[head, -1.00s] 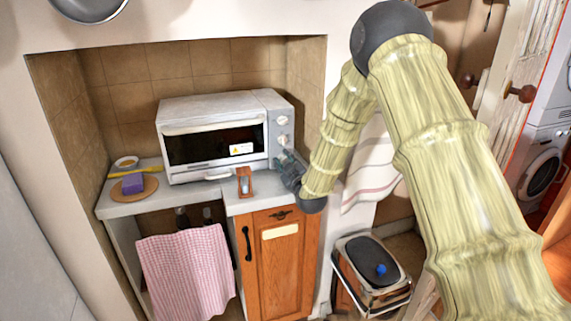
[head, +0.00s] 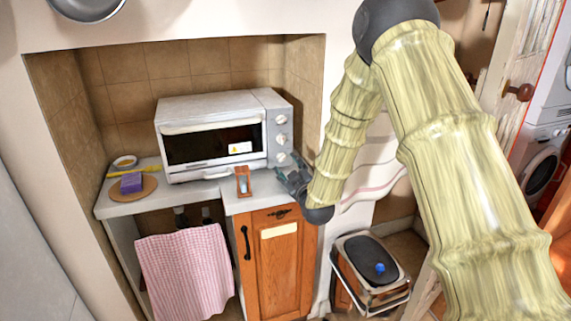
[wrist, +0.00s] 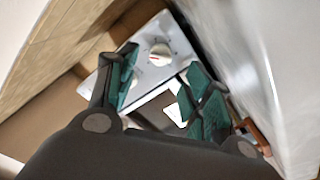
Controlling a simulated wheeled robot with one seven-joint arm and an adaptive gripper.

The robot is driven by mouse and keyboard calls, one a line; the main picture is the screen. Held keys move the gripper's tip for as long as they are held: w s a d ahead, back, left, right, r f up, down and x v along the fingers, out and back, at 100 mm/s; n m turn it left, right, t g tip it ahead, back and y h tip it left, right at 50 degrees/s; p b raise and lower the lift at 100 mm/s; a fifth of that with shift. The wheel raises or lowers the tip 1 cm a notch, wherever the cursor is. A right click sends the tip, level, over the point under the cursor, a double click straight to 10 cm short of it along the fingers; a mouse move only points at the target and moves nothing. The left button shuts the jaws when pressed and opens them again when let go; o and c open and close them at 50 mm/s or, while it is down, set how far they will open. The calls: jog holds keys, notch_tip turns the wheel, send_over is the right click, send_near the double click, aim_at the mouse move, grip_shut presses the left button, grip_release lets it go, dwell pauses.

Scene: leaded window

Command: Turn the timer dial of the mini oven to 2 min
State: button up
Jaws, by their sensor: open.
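The mini oven (head: 213,143) is a pale grey box with a dark glass door, standing on the counter in the tiled alcove. Its right front panel carries three round pale dials in a column: top (head: 281,119), middle (head: 281,139) and lowest (head: 281,159). I cannot read their markings. My gripper (head: 287,174) is open and empty, just below and in front of the lowest dial. In the wrist view my gripper (wrist: 160,65) has its two green-padded fingers spread. One pale dial (wrist: 160,53) with a red mark shows beyond the gap between them, apart from the fingers.
A small wooden-framed object (head: 243,181) stands on the counter (head: 204,191), left of my gripper. A round board (head: 148,187) with a purple block (head: 131,183) lies at the left. A wooden cupboard (head: 279,262) is below. The alcove's side wall is close on the right.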

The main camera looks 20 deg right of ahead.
jog(key=s, duration=0.6)
jog(key=shift+s, duration=0.4)
jog(key=shift+d, duration=0.1)
